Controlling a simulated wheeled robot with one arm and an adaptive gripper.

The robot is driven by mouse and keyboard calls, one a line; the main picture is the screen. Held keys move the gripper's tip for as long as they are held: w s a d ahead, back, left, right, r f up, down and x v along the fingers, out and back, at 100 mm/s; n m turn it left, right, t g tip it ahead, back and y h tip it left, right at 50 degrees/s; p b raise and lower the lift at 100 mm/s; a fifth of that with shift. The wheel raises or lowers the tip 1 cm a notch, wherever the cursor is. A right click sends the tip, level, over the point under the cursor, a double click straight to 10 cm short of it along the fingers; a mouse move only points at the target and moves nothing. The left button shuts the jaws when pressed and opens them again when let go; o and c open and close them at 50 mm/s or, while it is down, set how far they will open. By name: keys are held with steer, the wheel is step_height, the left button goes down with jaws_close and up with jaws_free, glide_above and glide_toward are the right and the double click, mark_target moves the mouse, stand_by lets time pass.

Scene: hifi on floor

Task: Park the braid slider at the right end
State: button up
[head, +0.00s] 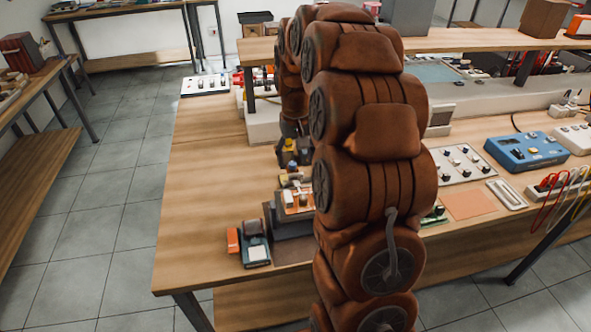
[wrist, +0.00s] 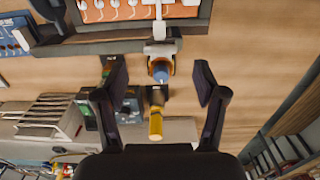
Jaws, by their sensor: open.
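I cannot tell for sure which part is the braid slider. In the wrist view, a white piece with an orange collar and blue tip (wrist: 160,66) sits at the right part of a grey bar (wrist: 90,47). My gripper (wrist: 162,82) is open, with one dark finger on each side of this piece and visible gaps to it. A yellow-ended cylinder (wrist: 155,125) also shows between the fingers, closer to the palm. Nothing is held. In the head view my brown arm hides most of the gripper and the spot where it works.
In the wrist view, an orange-edged panel with several white parts (wrist: 130,10) lies beyond the bar, and a grey ribbed box (wrist: 50,115) is at left. In the head view, a blue box (head: 525,150) stands at right. The bench's left part (head: 205,190) is clear.

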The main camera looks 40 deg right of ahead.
mark_target(296, 174)
steer(key=shift+f+p, duration=0.7)
steer(key=shift+f, duration=2.05)
steer(key=shift+c, duration=0.4)
jaws_close()
